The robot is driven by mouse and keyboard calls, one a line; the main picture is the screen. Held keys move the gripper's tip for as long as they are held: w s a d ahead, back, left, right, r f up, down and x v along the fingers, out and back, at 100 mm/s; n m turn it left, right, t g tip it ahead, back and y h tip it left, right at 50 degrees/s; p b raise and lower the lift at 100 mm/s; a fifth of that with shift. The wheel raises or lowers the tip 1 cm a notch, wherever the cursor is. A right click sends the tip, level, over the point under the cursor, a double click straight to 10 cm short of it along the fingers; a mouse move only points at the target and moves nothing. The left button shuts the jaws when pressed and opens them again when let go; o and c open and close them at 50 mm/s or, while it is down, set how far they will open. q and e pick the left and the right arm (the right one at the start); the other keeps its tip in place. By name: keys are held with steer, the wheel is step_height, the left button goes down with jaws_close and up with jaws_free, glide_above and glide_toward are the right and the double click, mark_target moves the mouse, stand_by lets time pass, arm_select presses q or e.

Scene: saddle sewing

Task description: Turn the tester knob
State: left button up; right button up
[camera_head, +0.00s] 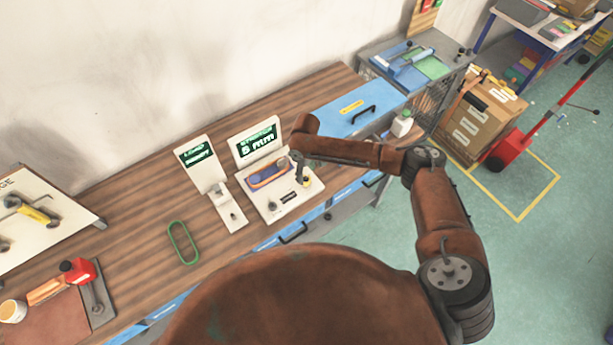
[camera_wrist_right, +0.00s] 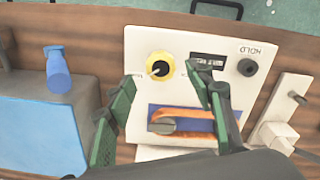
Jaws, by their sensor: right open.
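The tester is a white panel (camera_head: 272,211) with an upright green screen (camera_head: 258,140) on the wooden bench. Its knob (camera_wrist_right: 159,66) has a yellow ring and a dark centre in the right wrist view. In the head view only a bit of yellow shows beside my gripper. My right gripper (camera_head: 301,176) is over the right part of the panel. In the right wrist view its open green-padded fingers (camera_wrist_right: 162,82) are spread, with the knob showing between their tips; I cannot tell the gap to it. My left gripper is not in view.
A second white device (camera_head: 200,150) with a screen stands left of the tester. A green loop (camera_head: 183,243) lies on bare bench. A white bottle (camera_head: 402,124) stands to the right.

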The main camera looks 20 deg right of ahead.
mark_target(306, 179)
steer(key=shift+f, duration=1.95)
steer(key=shift+c, duration=0.6)
steer(key=c, duration=0.9)
steer(key=shift+d, duration=0.1)
steer(key=shift+c, duration=0.7)
